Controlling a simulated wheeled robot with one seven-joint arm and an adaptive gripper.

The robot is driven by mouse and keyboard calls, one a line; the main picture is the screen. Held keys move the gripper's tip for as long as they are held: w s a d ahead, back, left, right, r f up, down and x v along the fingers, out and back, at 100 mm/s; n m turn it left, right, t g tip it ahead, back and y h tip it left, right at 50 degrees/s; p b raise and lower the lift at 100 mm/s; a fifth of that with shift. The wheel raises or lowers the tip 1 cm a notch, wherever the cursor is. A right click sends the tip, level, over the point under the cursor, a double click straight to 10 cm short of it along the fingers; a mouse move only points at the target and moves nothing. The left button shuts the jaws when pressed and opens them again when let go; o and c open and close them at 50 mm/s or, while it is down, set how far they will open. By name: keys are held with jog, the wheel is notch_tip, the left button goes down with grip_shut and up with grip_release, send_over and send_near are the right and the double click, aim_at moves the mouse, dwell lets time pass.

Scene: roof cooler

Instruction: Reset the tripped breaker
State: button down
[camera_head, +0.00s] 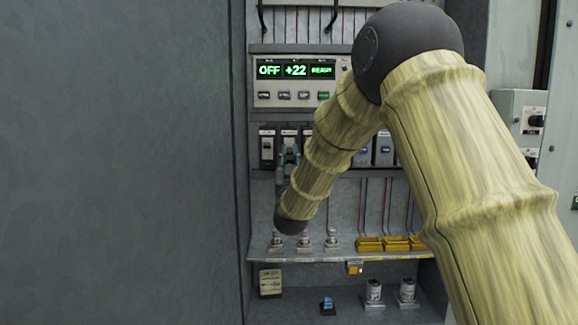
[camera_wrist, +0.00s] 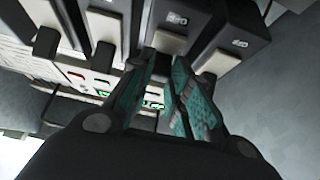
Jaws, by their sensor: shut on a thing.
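A row of dark breakers with pale levers sits below the display panel in the head view. The leftmost breaker (camera_head: 267,146) is unobstructed. My gripper (camera_head: 288,158) is at the second breaker from the left (camera_head: 289,133). In the wrist view my gripper (camera_wrist: 166,62) has its teal fingers close on either side of that breaker's pale lever (camera_wrist: 170,42), shut on it; the exact contact is partly hidden by the fingers. A neighbouring lever (camera_wrist: 216,64) stands apart to the right. I cannot tell from the levers which breaker is tripped.
The panel display (camera_head: 295,70) reads OFF, +22 and a green word like READY. Blue-switched breakers (camera_head: 384,150) are at the right, partly behind my arm. Below are a shelf (camera_head: 330,257) with metal posts and yellow trays (camera_head: 369,244). A grey wall (camera_head: 120,160) closes the left.

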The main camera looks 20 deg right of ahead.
jog(key=shift+w+f+t+b, duration=0.1)
jog(key=shift+f+t+b, duration=0.55)
jog(key=shift+b, duration=2.15)
jog(key=shift+d+r+t+b, duration=0.1)
jog(key=shift+r+t+b, duration=0.15)
jog(key=shift+b, duration=0.15)
jog(key=c, duration=1.3)
grip_release()
jog(key=v, duration=1.2)
jog(key=shift+w, duration=0.1)
